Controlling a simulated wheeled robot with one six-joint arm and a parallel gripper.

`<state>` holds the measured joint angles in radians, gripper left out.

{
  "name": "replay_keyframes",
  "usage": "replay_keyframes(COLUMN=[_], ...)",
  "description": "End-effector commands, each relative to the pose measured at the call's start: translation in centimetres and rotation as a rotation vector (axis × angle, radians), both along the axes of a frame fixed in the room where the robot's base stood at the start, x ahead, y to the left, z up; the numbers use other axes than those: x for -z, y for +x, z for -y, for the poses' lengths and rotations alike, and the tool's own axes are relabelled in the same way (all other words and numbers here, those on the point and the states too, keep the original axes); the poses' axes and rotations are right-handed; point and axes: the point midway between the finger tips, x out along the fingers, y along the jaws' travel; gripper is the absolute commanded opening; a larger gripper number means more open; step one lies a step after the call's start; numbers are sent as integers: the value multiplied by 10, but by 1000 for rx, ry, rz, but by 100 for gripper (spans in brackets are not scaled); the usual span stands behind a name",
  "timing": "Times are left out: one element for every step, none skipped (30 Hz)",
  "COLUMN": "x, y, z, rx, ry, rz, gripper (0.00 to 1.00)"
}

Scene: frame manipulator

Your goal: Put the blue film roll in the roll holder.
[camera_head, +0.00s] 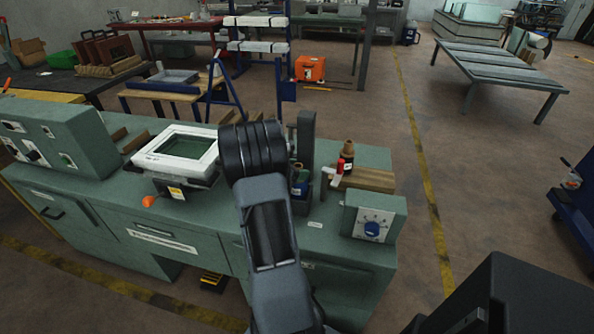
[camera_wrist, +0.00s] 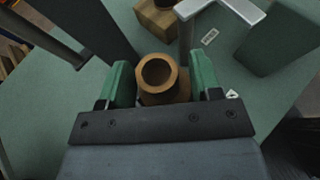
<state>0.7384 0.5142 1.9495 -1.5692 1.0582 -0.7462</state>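My gripper (camera_wrist: 162,82) has its two green-padded fingers spread apart in the wrist view. A brown hollow tube (camera_wrist: 157,73) stands between them, its open end facing the camera. A narrow gap shows by the right finger; contact on the left is unclear. I see no plainly blue film roll, and cannot tell whether this tube is its core. I cannot clearly identify the roll holder.
A control box (camera_head: 374,217) with a blue knob is at the bench's right end. A white-framed tray (camera_head: 168,143) is at left. A metal bracket (camera_wrist: 222,10) stands near the tube.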

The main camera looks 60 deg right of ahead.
Motion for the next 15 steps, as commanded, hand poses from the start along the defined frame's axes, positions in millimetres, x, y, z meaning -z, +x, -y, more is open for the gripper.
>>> replay_keyframes(x=[0,0,0,0,0,0,-1,-3,-6,-7,-6,-8,-10,-13,-15], y=[0,0,0,0,0,0,0,0,0,1,2,5,7,9,11], z=[0,0,0,0,0,0,0,0,0,-1,-4,-9,-13,-18,-25], rx=[0,0,0,0,0,0,0,0,0,-1,-2,-2,-3,-4,-4], ry=[0,0,0,0,0,0,0,0,0,0,0,0,-1,-1,0], rz=[0,0,0,0,0,0,0,0,0,0,1,1,1,0,1], gripper=[60,60,60,60,60,60,60,60,60,60,60,60,60,60,60])
